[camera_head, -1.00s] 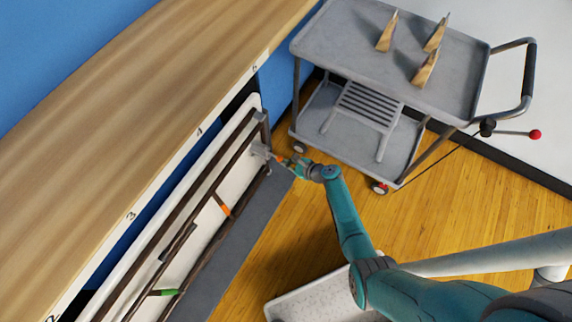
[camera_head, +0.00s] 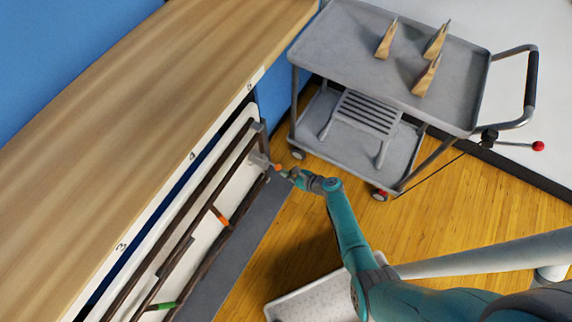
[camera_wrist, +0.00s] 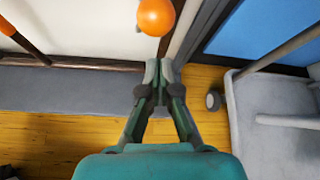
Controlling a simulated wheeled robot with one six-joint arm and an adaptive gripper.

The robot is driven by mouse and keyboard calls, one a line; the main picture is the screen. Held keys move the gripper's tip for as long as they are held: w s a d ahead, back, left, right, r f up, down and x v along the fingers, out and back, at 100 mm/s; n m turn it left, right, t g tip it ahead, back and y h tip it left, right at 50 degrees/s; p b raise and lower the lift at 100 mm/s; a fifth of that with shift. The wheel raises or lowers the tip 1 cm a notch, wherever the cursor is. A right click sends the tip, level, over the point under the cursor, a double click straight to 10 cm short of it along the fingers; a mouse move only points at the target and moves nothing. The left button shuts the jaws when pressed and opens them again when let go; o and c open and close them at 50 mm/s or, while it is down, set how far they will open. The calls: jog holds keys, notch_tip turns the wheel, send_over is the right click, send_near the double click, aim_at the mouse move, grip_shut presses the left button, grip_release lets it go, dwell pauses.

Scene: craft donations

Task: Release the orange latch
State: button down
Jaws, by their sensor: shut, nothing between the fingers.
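A round orange knob (camera_wrist: 155,16) shows just beyond my fingertips in the wrist view. In the head view it is a small orange spot (camera_head: 278,167) beside a grey bracket (camera_head: 262,162) at the far end of the rail panel. My gripper (camera_wrist: 158,68) is shut and empty, its tips pointing towards the knob with a small gap in the picture. In the head view my gripper (camera_head: 285,172) is right beside the knob; contact cannot be told. A second orange piece (camera_head: 220,215) sits on a dark rail farther along the panel, and shows at upper left in the wrist view (camera_wrist: 22,38).
A green piece (camera_head: 161,306) is lower on the same panel (camera_head: 205,235). A wooden counter (camera_head: 150,110) overhangs it. A grey cart (camera_head: 340,30) with several wooden wedges stands close to the right of my gripper. Yellow wooden floor (camera_head: 275,265) is open between panel and arm.

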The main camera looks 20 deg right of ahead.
jog(key=v, duration=0.9)
jog(key=shift+s+d, duration=0.35)
